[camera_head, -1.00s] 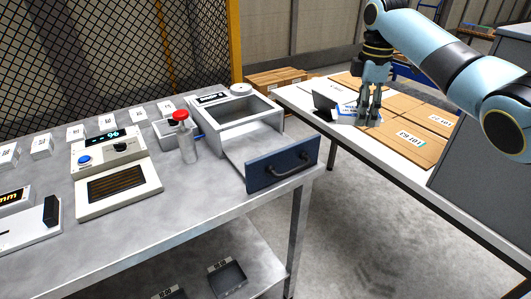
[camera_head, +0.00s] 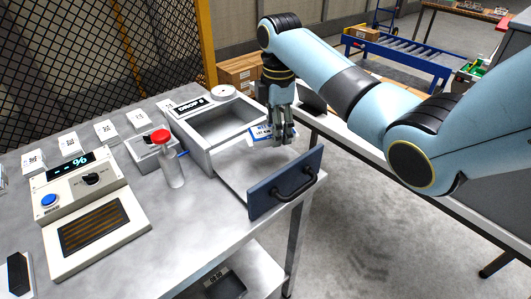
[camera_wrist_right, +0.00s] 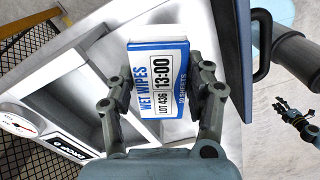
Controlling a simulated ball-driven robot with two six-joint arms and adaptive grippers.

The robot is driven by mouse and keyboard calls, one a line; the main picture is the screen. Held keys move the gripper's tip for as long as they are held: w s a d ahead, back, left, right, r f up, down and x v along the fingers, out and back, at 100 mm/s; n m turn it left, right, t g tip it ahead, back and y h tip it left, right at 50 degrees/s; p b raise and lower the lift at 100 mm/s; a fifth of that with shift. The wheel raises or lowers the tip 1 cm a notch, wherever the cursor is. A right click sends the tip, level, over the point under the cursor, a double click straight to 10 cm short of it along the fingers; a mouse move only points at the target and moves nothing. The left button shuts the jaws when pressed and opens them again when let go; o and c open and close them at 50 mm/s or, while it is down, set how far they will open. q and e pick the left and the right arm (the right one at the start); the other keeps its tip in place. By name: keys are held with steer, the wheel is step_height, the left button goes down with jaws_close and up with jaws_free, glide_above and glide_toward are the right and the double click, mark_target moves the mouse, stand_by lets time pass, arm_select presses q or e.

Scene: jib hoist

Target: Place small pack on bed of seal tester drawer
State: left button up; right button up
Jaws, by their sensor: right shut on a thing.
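The small pack (camera_head: 260,132), a white and blue wet wipes pack, shows its printed face in the right wrist view (camera_wrist_right: 158,85). My right gripper (camera_head: 283,138) is shut on it, with one finger on each side in the wrist view. It holds the pack over the rear part of the open seal tester drawer (camera_head: 287,184). The drawer has a blue front with a dark handle and a pale, empty bed (camera_head: 238,178). The gap between pack and bed is hard to judge. What looks like my left gripper (camera_wrist_right: 297,117) shows small at the right of the wrist view.
The seal tester's body (camera_head: 197,140) stands behind the drawer, with an open cavity on top. Several small white packs lie along the table's back. A side table with cartons is beyond the arm.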

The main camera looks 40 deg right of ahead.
mark_target(269, 136)
steer(key=a+f, duration=0.1)
steer(key=s+a+f, duration=0.1)
steer(key=a, duration=0.1)
steer(key=shift+p, duration=0.3)
steer(key=shift+s+a+f, duration=0.2)
steer(key=shift+a+f, duration=0.05)
steer(key=shift+f, duration=0.3)
steer(key=shift+s+a+f, duration=0.15)
steer(key=shift+a+f, duration=0.05)
steer(key=shift+f, duration=0.3)
step_height(269, 136, down, 2)
steer(key=shift+w+f, duration=0.1)
steer(key=shift+f, duration=0.25)
arm_select(q)
steer(key=shift+w+r, duration=0.8)
arm_select(e)
steer(key=o, duration=1.2)
steer(key=shift+c, duration=0.2)
step_height(269, 136, up, 12)
steer(key=shift+r, duration=0.1)
arm_select(q)
steer(key=shift+w+f, duration=0.1)
